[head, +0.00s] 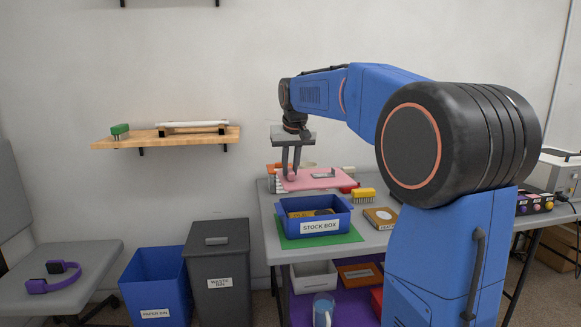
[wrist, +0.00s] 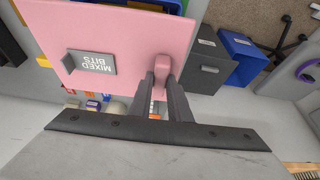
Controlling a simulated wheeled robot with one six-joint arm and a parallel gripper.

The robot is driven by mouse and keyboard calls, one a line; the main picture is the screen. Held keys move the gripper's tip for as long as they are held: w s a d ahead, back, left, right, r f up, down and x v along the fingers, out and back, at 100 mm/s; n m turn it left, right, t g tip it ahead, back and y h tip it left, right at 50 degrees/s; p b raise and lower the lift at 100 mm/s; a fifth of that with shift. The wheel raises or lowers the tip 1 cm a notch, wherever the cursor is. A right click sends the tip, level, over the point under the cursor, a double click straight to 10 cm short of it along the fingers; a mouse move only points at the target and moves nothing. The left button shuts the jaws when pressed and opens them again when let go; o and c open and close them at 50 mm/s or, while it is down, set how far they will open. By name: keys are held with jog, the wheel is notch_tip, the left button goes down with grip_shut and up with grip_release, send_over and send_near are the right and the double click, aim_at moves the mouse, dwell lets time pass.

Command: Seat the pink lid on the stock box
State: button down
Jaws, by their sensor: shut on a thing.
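The pink lid (head: 314,179) is a flat square plate with a grey plate marked MIXED BITS (wrist: 97,63) and a pink grip block. My gripper (head: 290,176) is shut on the lid's grip block (wrist: 162,66), near one edge of the lid. The lid appears held above the back of the table, beyond the stock box in the head view. The blue stock box (head: 320,226) stands open on a green mat (head: 292,243), with yellow and dark items inside. In the wrist view a blue strip (wrist: 172,4) shows past the lid's edge, probably the stock box.
A yellow block (head: 363,195) and a brown labelled piece (head: 381,217) lie right of the stock box. Several small items stand behind the lid. A grey waste bin (head: 218,268) and a blue paper bin (head: 157,285) stand left of the table. A wooden shelf (head: 165,138) is on the wall.

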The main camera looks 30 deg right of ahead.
aim_at(292, 178)
notch_tip(292, 178, down, 7)
jog(key=shift+f, duration=0.2)
dwell(0.5)
jog(key=shift+f, duration=1.05)
dwell(1.1)
jog(key=c, duration=2)
grip_release()
jog(key=o, duration=0.6)
jog(key=shift+v, duration=3.85)
jog(key=shift+r, duration=0.15)
jog(key=shift+s, duration=0.1)
